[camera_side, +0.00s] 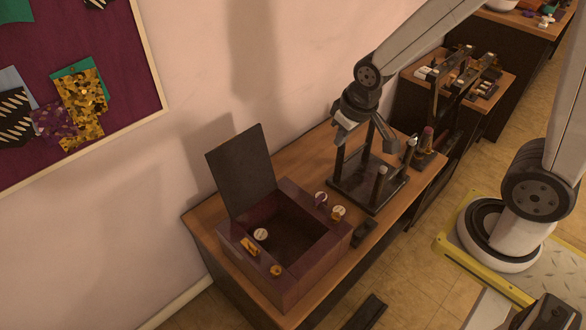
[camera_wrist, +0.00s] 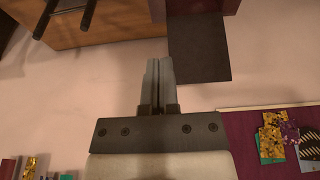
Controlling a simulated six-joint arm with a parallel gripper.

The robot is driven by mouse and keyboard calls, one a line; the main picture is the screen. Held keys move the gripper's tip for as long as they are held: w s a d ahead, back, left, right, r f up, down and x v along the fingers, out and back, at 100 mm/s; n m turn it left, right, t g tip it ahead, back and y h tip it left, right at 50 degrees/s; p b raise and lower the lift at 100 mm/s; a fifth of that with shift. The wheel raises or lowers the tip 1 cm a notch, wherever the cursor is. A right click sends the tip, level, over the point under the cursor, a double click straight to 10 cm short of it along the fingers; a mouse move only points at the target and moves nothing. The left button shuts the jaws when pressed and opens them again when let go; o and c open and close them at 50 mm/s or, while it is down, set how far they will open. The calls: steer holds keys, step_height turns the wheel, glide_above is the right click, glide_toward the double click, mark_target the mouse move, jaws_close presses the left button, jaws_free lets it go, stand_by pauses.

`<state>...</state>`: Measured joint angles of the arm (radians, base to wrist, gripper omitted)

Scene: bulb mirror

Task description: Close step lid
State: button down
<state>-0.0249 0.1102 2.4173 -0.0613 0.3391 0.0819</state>
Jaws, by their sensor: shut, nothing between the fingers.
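A dark purple box (camera_side: 283,290) stands on the near left end of the wooden table. Its dark flat lid (camera_side: 241,172) stands open, upright and leaning slightly back towards the wall. In the wrist view the lid (camera_wrist: 198,48) is right of my gripper, with part of the box (camera_wrist: 204,6) at the top edge. My gripper (camera_side: 343,138) is shut and empty, above the table to the right of the lid and apart from it. Its closed fingers also show in the wrist view (camera_wrist: 158,70).
A black stand with posts (camera_side: 367,186) is on the table below my gripper. Small knobs (camera_side: 338,212) sit on the box rim. Several bottles (camera_side: 424,140) stand at the table's right end. A pinboard (camera_side: 75,90) hangs on the wall.

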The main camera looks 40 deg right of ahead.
steer(key=w+a+f+t, duration=0.1)
steer(key=w+a, duration=0.2)
steer(key=w, duration=0.6)
steer(key=w+a+f+t, duration=0.1)
steer(key=w+a+f, duration=0.1)
steer(key=w, duration=0.8)
steer(key=w+a+f+t, duration=0.1)
steer(key=w+a, duration=0.3)
steer(key=w, duration=0.6)
steer(key=shift+a+f+t, duration=0.4)
steer(key=shift+f, duration=0.05)
steer(key=shift+w, duration=0.15)
step_height(320, 180, down, 8)
steer(key=w, duration=0.1)
steer(key=shift+w, duration=0.35)
steer(key=shift+r, duration=0.1)
steer(key=shift+s+r, duration=0.1)
steer(key=shift+s, duration=0.2)
